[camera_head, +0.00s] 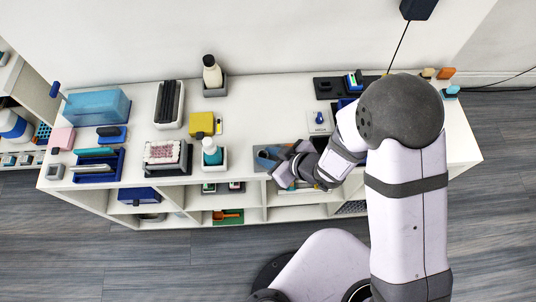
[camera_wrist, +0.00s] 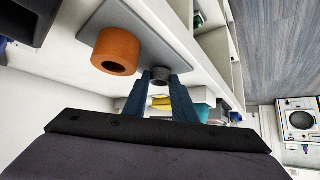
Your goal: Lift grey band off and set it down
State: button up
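A small grey band (camera_wrist: 160,73) stands at the edge of a grey plate in the wrist view. A larger orange roll (camera_wrist: 116,51) stands beside it on the same plate (camera_wrist: 150,33). My gripper (camera_wrist: 160,82) has its two dark blue fingers on either side of the grey band. Whether the fingers press on the band cannot be told. In the head view my gripper (camera_head: 273,156) is low over the front edge of the shelf top, and I cannot make out the band or roll there.
A white shelf unit (camera_head: 245,110) carries several grooming items.

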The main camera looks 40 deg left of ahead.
jog(key=o, duration=0.5)
jog(key=shift+v, duration=3.7)
